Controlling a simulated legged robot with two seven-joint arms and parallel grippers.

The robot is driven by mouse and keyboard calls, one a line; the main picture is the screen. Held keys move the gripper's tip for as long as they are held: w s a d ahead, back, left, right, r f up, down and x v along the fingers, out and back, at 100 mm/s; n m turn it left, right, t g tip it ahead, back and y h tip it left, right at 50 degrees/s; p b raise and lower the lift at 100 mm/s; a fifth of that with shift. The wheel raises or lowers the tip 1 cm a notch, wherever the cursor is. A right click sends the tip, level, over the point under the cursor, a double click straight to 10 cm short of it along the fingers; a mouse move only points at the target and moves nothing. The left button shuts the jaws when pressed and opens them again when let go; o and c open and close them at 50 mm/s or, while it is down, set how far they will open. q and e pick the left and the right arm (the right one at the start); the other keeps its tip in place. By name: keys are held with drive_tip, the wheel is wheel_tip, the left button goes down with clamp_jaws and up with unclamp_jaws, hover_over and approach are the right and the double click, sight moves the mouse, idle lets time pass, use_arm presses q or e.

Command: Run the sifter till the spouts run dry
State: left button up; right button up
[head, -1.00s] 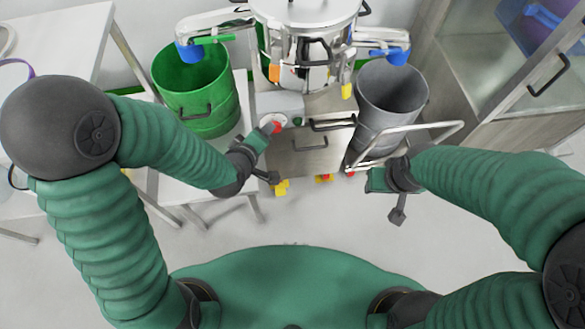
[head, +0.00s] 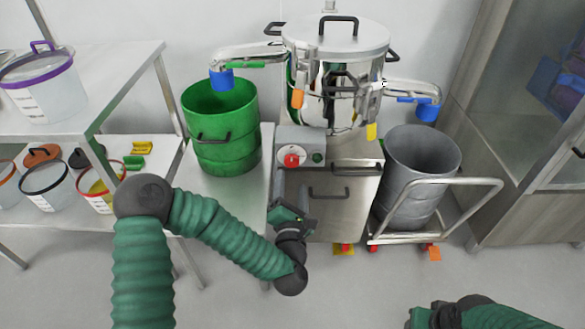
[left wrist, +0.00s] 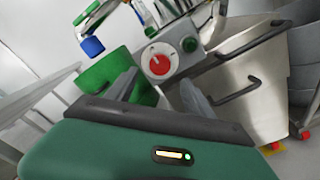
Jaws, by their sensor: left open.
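The steel sifter (head: 335,75) stands at the back centre, its lid on. Its left spout, with a blue end (head: 221,79), hangs over the green drum (head: 222,125). Its right spout, with a blue end (head: 426,111), hangs over the grey drum (head: 422,165). I cannot make out any flow from either spout. Below the sifter is a grey control box with a red knob (head: 292,160) and a dark green button (head: 317,158). My left gripper (head: 291,182) is open and empty just in front of the box; the red knob (left wrist: 159,60) shows between its fingers. My right gripper is partly cut off at the lower right.
The grey drum stands on a wheeled trolley (head: 480,205) with a rail. A shelf unit (head: 110,75) with tubs is at left; a glass-fronted cabinet (head: 510,150) is at right. The floor in front is clear.

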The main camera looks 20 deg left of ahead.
sight(292, 163)
use_arm(q)
drive_tip(key=b+x, duration=0.2)
drive_tip(key=x, duration=0.5)
drive_tip(key=shift+w+f, duration=0.2)
drive_tip(key=shift+w, duration=0.05)
drive_tip(key=shift+w+a+r, duration=0.1)
drive_tip(key=shift+w+a, duration=0.1)
drive_tip(key=shift+w, duration=0.2)
clamp_jaws()
